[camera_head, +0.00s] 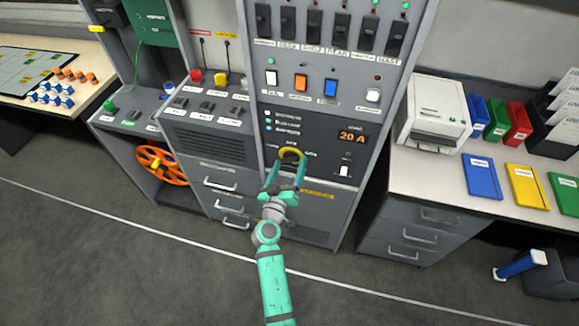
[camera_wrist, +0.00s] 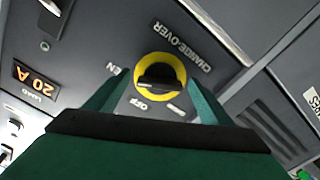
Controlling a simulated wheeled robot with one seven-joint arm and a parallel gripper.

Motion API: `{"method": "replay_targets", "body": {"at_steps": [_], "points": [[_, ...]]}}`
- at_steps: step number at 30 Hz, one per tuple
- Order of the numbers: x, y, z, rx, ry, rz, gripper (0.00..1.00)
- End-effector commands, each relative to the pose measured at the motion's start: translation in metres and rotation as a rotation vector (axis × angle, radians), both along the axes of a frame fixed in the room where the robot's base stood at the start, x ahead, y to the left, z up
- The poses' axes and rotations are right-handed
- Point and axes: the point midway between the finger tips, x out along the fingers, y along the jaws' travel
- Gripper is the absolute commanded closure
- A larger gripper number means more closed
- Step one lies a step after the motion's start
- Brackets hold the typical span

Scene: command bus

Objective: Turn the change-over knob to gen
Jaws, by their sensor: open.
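The change-over knob (camera_wrist: 158,76) is a black knob in a yellow ring on the grey panel; in the head view its yellow ring (camera_head: 291,153) shows left of the "20 A" display. In the wrist view the label "CHANGE-OVER" (camera_wrist: 183,47) is at its upper right, "OFF" just below it, and a partly hidden "EN" to its left. I cannot tell exactly where the knob points. My green gripper (camera_head: 287,172) is open in front of the knob. In the wrist view its fingers (camera_wrist: 158,84) lie on either side of the knob, with gaps visible; contact is not clear.
Black breakers (camera_head: 328,28) and coloured rocker switches (camera_head: 301,83) sit above the knob. A "20 A" display (camera_head: 352,137) is to its right.

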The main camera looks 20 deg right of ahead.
Motion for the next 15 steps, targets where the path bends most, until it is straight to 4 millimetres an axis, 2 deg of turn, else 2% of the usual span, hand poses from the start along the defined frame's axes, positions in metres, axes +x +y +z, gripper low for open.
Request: {"method": "replay_targets", "body": {"at_steps": [5, 15], "points": [[-0.009, 0.007, 0.000, -0.001, 0.001, 0.002, 0.25], [-0.060, 0.041, -0.001, 0.000, 0.002, 0.003, 0.25]]}}
